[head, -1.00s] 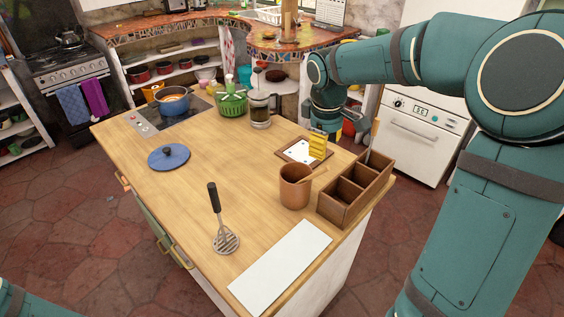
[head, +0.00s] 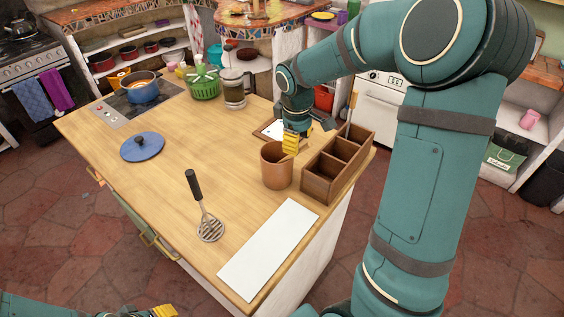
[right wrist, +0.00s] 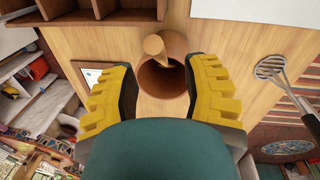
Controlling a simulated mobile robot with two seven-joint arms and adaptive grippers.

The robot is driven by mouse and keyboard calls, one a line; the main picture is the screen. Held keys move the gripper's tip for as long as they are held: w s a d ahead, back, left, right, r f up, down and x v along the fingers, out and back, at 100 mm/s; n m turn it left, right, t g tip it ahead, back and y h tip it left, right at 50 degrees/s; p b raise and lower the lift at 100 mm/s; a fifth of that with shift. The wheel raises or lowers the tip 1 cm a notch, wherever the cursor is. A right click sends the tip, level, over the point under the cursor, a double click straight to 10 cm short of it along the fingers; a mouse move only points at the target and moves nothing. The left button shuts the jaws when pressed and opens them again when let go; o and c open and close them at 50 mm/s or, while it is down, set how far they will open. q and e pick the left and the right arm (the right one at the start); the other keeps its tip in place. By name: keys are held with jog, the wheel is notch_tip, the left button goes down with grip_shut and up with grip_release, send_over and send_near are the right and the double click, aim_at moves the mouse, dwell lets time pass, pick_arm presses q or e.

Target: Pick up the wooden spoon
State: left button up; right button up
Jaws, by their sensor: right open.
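In the right wrist view a wooden spoon (right wrist: 155,46) leans in a round brown crock (right wrist: 163,82), its pale end over the rim. My right gripper (head: 291,144) is just above and behind the crock rim. In the wrist view its yellow fingers (right wrist: 161,70) are open and empty on either side of the crock mouth. My left gripper (head: 165,311) barely shows at the bottom left edge; its jaws are unclear.
A white board (head: 268,250), slotted turner (head: 210,228) and blue lid (head: 142,146) lie on the counter. The middle is clear.

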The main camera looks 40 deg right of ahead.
aim_at(286, 159)
jog(key=f, duration=0.4)
jog(key=shift+w+d+f, duration=0.2)
jog(key=shift+f, duration=0.15)
grip_shut()
